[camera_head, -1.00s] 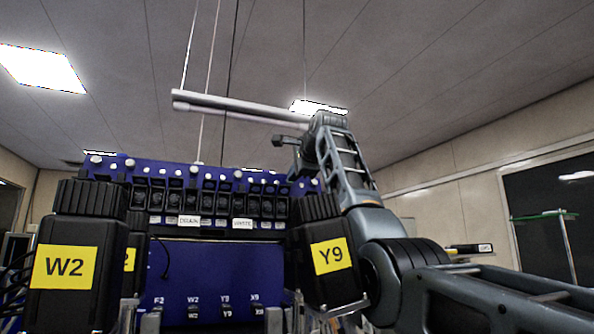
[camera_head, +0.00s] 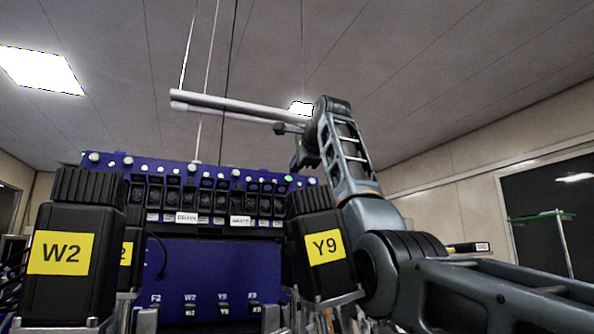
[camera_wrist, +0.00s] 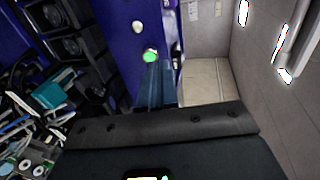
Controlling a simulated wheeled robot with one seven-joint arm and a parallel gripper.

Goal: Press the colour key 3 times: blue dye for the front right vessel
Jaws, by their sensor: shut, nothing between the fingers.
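A blue panel (camera_head: 212,262) stands ahead, with a row of small round knobs or keys along its top edge. One key (camera_head: 288,178) near the right end glows green. In the wrist view the green-lit key (camera_wrist: 151,56) is right at the tips of my gripper (camera_wrist: 158,66), which is shut and empty. I cannot tell whether the fingertips touch it. An unlit white key (camera_wrist: 137,27) is just above it. A black vessel labelled Y9 (camera_head: 325,247) stands at the front right, and one labelled W2 (camera_head: 62,253) at the front left. Blue dye is not visible.
Dark pump-like units (camera_head: 205,200) line the panel below the keys, with small DRAIN and WASTE labels. Tubing and cables (camera_wrist: 30,125) crowd the wrist view's left. My arm passes close beside Y9.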

